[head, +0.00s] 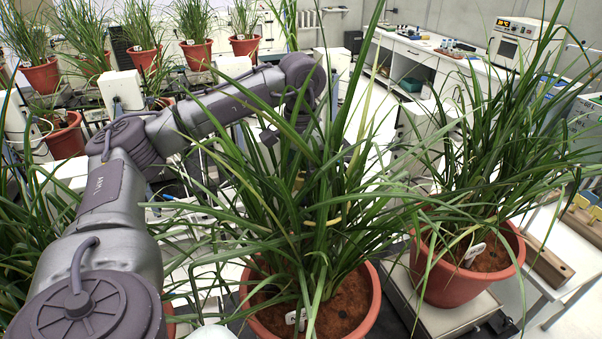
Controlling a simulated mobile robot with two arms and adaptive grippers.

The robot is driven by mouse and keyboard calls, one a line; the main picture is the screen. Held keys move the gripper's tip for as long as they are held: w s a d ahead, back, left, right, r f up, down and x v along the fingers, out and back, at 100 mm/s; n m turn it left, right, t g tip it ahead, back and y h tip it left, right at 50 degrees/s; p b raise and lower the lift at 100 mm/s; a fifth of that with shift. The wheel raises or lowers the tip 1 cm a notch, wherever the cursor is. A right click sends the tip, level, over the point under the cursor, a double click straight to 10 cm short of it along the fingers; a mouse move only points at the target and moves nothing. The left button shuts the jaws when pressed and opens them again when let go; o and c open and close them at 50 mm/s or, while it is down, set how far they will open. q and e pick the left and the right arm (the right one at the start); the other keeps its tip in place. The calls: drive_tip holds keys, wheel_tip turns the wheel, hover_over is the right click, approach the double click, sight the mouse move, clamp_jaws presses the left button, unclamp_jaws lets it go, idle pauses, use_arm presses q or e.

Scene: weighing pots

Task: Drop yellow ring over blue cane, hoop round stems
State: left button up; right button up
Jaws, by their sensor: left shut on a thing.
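The middle potted plant has a terracotta pot (362,309) with long green leaves and a white label (296,316) in its soil. My left arm reaches over from the left, and my left gripper (308,192) is among this plant's upper leaves, largely covered by them. It is shut on the yellow ring (323,222), which shows only as short yellow arcs between the leaves. How much of the ring goes round the stems is hidden. I cannot make out the blue cane among the leaves. My right gripper is not in view.
Another potted plant (440,272) stands at the right on a flat scale-like plate (437,315), its leaves spreading close to the middle plant. More potted plants (40,76) line the back left. A white bench (425,50) with equipment runs along the back right.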

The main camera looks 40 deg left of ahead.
sight(301, 188)
use_arm(q)
drive_tip(key=shift+f+b, duration=1.4)
drive_tip(key=shift+f, duration=0.55)
drive_tip(key=o, duration=0.9)
drive_tip(key=shift+r, duration=0.1)
wheel_tip(301, 188, up, 12)
